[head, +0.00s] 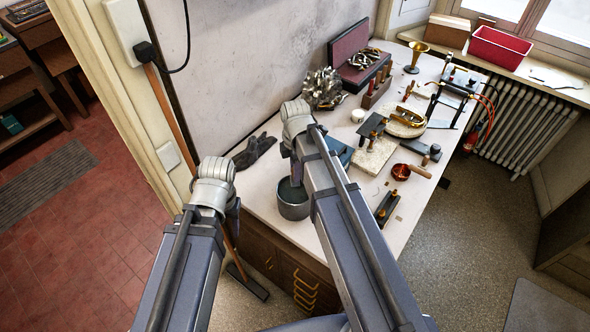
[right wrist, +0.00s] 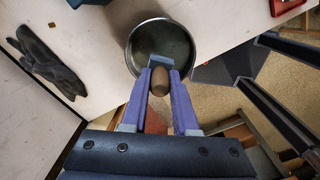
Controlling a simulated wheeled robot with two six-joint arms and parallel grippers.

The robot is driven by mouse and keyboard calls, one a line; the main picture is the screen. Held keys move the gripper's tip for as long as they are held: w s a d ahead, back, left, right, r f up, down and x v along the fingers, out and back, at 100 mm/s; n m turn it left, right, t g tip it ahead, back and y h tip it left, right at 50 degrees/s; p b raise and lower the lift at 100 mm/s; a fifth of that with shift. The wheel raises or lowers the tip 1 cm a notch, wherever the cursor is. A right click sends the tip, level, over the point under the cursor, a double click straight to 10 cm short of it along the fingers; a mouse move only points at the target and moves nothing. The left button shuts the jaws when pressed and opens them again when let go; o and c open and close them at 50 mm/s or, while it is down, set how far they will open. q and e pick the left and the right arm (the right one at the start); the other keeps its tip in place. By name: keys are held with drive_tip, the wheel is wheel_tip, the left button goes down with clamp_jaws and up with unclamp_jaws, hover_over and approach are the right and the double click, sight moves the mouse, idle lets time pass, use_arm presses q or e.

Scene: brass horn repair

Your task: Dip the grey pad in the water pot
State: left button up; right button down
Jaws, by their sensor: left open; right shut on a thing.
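The water pot (head: 294,211) is a round grey metal pot near the front edge of the bench, with dark water inside. It also shows in the right wrist view (right wrist: 133,50). My right gripper (head: 297,178) points down over the pot. In the right wrist view it (right wrist: 168,78) is shut on a brown rounded wooden handle (right wrist: 172,86) with a blue-grey piece at the fingertips, likely the grey pad (right wrist: 166,67). The held thing overlaps the pot's near rim; its depth against the water is unclear. My left gripper (head: 234,218) hangs empty left of the bench, its fingers partly hidden.
A dark glove (head: 254,150) lies left of the pot. A blue box (head: 341,153), a copper bowl (head: 401,171) and a tool block (head: 387,207) stand to the right. A horn part (head: 408,118) and torch stand lie further back. A broom leans beside the bench.

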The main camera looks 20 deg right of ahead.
sight(295, 184)
drive_tip(key=shift+f+b, duration=3.1)
drive_tip(key=shift+f, duration=0.3)
wheel_tip(295, 184, up, 9)
drive_tip(key=p, duration=0.9)
drive_tip(key=shift+r, duration=0.1)
